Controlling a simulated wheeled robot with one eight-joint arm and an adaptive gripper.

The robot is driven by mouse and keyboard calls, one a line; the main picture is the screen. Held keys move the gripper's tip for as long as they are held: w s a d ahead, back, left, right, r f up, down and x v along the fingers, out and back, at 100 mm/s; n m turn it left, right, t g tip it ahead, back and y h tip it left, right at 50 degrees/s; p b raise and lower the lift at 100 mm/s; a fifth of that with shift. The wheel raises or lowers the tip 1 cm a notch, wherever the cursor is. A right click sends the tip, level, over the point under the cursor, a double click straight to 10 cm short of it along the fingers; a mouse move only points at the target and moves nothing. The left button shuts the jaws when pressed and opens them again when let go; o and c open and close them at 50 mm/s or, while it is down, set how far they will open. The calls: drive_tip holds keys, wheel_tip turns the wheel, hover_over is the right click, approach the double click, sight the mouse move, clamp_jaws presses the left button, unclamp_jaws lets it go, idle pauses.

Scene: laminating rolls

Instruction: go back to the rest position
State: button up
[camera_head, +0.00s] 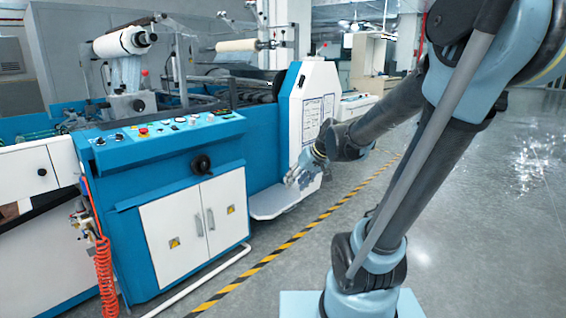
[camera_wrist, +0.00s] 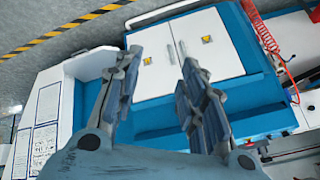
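My gripper (camera_head: 303,176) is at the end of my arm, in front of the blue and white laminating machine, near its tall white side panel (camera_head: 312,112). In the wrist view, my gripper (camera_wrist: 157,62) has its two fingers apart with nothing between them. The machine's white cabinet doors (camera_wrist: 194,50) show beyond the fingertips. My arm reaches from the right side of the head view across toward the machine.
The machine has a control panel (camera_head: 165,130) with buttons and white film rolls (camera_head: 122,41) above. A red coiled hose (camera_head: 106,275) hangs at its left. A yellow-black floor line (camera_head: 300,236) runs along its front. The grey floor (camera_head: 490,200) at right is open.

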drive_tip(key=s+d+f+m+g+h, duration=0.1)
drive_tip(key=s+d+f+h, duration=0.1)
drive_tip(key=s+d+f, duration=0.2)
drive_tip(key=s+d+f+m+g+h, duration=0.1)
drive_tip(key=s+d+f+m+h, duration=0.1)
drive_tip(key=s+d, duration=0.8)
drive_tip(key=s+f+h, duration=0.1)
drive_tip(key=s, duration=0.4)
drive_tip(key=shift+s+f+g, duration=0.3)
drive_tip(key=shift+f+g, duration=0.05)
drive_tip(key=shift+g, duration=0.05)
drive_tip(key=shift+d, duration=0.1)
drive_tip(key=shift+w+f, duration=0.2)
drive_tip(key=shift+w, duration=0.25)
